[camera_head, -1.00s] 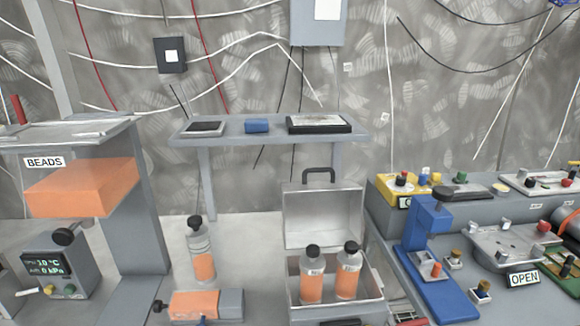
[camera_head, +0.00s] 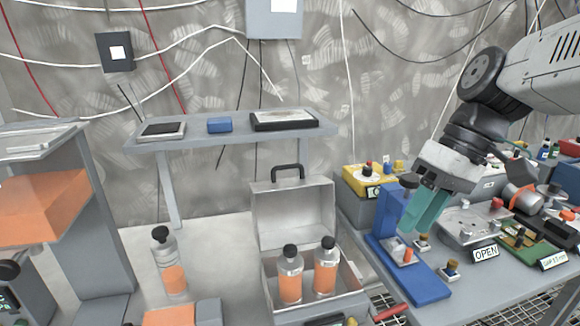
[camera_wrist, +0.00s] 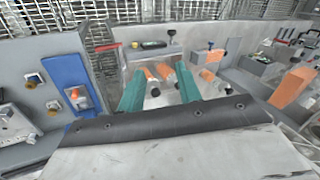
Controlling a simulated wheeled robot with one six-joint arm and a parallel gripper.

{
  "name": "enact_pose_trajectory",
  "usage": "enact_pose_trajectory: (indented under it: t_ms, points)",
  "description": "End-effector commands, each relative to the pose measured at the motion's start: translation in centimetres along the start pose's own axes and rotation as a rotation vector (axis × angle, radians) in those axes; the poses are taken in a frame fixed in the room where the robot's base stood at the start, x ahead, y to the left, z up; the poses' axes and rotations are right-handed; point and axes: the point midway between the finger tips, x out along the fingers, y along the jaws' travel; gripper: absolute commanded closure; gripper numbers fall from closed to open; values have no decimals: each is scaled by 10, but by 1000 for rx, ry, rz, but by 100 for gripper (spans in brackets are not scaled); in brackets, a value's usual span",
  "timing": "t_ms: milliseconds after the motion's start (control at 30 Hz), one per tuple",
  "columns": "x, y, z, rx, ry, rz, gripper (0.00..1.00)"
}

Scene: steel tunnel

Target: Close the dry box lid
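The dry box (camera_head: 267,287) is a grey metal case on the bench. Its lid (camera_head: 293,214) stands open and upright at the back, with a dark handle (camera_head: 288,172) on top. Two bottles with orange lower parts and black caps, a left one (camera_head: 290,276) and a right one (camera_head: 326,267), stand inside the box. My gripper (camera_head: 426,212) has teal fingers and is to the right of the box, higher than it, over the blue stand. In the wrist view the fingers (camera_wrist: 160,92) are apart with nothing held, and the bottles show between and beyond them.
A blue stand (camera_head: 400,225) and a yellow box (camera_head: 366,180) are right of the dry box. A third bottle (camera_head: 170,265) stands to its left. A raised shelf (camera_head: 230,135) with small items is behind. An orange block (camera_head: 45,210) is at far left.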

Motion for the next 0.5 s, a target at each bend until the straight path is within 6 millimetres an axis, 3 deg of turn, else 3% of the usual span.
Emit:
enact_pose_trajectory:
  t_ms: [33, 267, 500]
  points:
    - [0, 2, -26, -63, -2, -69, 66]
    - [0, 12, -139, -411, 119, -374, 66]
    - [22, 42, -251, -756, 396, -625, 66]
